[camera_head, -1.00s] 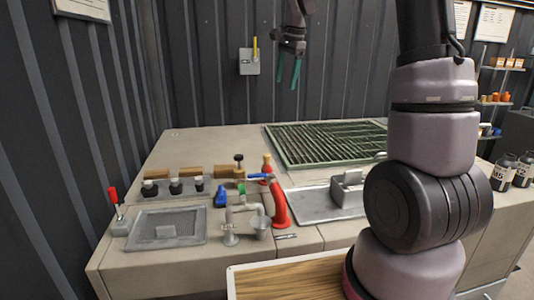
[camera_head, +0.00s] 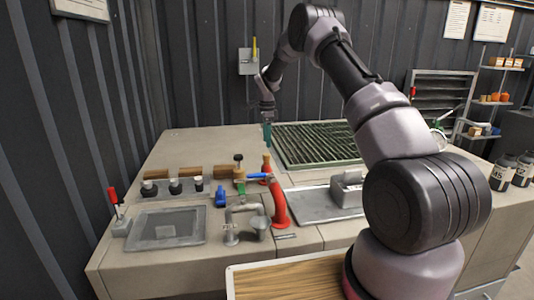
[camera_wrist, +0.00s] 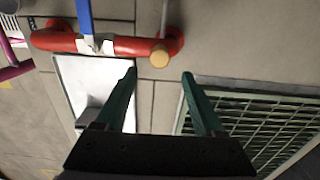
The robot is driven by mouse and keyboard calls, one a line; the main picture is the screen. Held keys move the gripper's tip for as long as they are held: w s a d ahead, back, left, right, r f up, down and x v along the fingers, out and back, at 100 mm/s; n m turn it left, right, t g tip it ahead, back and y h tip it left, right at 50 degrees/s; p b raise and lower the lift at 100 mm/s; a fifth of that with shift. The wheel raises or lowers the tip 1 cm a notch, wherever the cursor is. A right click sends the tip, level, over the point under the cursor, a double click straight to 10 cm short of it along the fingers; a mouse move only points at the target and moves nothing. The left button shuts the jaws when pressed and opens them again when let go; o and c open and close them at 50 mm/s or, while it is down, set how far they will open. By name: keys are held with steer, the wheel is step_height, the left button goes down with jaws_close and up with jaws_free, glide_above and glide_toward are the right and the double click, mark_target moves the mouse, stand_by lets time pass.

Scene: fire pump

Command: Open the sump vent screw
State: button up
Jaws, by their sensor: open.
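I cannot tell surely which part is the sump vent screw. A black-knobbed brass fitting (camera_head: 239,160) stands left of the red pipe (camera_head: 277,200) on the bench. The red pipe has a tan round top (camera_head: 266,158), which also shows in the wrist view (camera_wrist: 159,57). A blue lever (camera_head: 258,176) crosses beside it. My gripper (camera_head: 267,134) points down behind the red pipe, near the green grating's left edge. In the wrist view my gripper (camera_wrist: 159,74) is open and empty, its green fingers apart, with bare bench between them and the tan top just beyond the fingertips.
The green grating (camera_head: 310,143) lies behind. A metal plate with a grey block (camera_head: 347,187) is right of the red pipe. A grey framed panel (camera_head: 165,230) and a red-handled lever (camera_head: 113,196) are at left. A grey pipe and funnel (camera_head: 262,222) stand in front. The back-left bench is clear.

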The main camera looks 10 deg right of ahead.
mark_target(267, 154)
step_height(267, 154, down, 6)
steer(key=shift+f, duration=0.2)
steer(key=shift+c, duration=0.3)
jaws_close()
